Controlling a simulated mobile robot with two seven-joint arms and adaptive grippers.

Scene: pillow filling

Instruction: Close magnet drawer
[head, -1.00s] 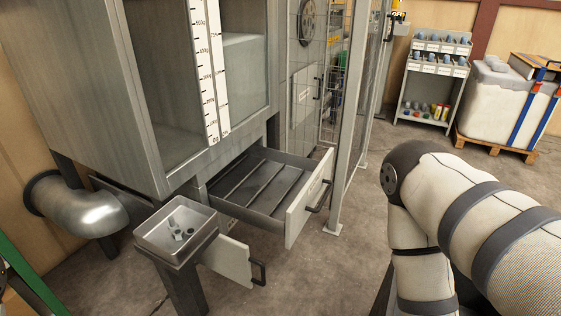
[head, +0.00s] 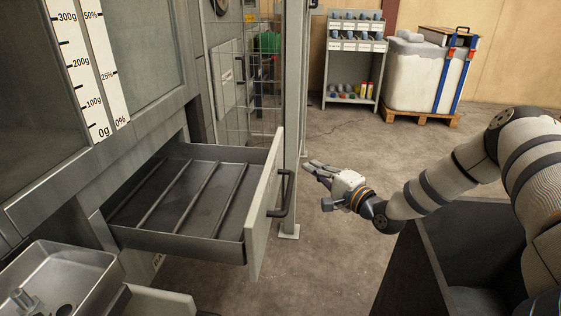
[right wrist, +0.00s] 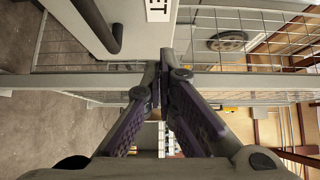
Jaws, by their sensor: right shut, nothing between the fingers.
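The magnet drawer (head: 190,195) is pulled out of the machine, with bars across its grey tray. Its pale front panel (head: 263,205) has a dark handle (head: 288,192). My right gripper (head: 308,166) is shut and empty, to the right of the handle and apart from it in the head view. In the right wrist view the shut fingertips (right wrist: 165,58) are near the drawer's front panel (right wrist: 85,22), and the handle (right wrist: 100,25) is at upper left. My left gripper is not in view.
A metal post (head: 293,120) and mesh fence (head: 245,80) stand just behind the drawer. A metal tray (head: 60,285) with small parts is at lower left. A shelf (head: 350,60) and a strapped white load (head: 425,75) stand at the back. Open floor lies between.

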